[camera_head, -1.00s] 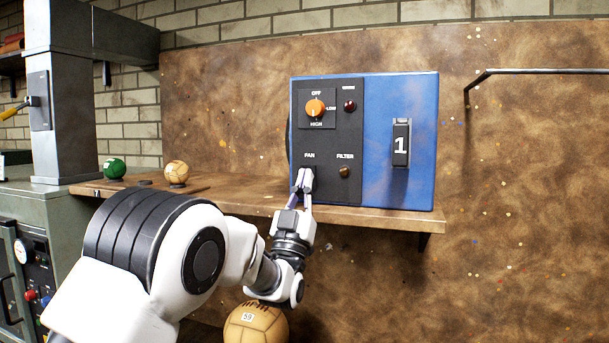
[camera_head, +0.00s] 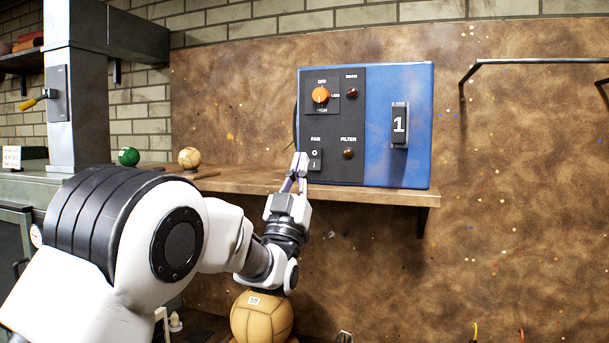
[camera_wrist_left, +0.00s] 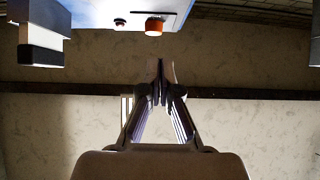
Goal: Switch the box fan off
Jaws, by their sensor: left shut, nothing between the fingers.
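The blue box fan (camera_head: 409,165) stands on a wooden shelf. Its black panel has an orange dial (camera_head: 320,95) marked OFF, LOW and HIGH; its pale mark seems to be low, toward HIGH. The FAN rocker switch (camera_head: 314,159), marked O above and I below, shows in the head view; which half is pressed in is unclear. My left gripper (camera_head: 299,160) is shut and empty, just left of the rocker and seemingly apart from it. In the wrist view the closed fingertips (camera_wrist_left: 158,84) are in the middle, with the orange dial (camera_wrist_left: 154,26) above.
A FILTER knob (camera_head: 348,153) and a red lamp (camera_head: 352,93) share the panel. A large switch marked 1 (camera_head: 399,125) is on the blue face. A green ball (camera_head: 129,156) and a tan ball (camera_head: 189,157) are at left. Ball 59 (camera_head: 262,319) is below my wrist.

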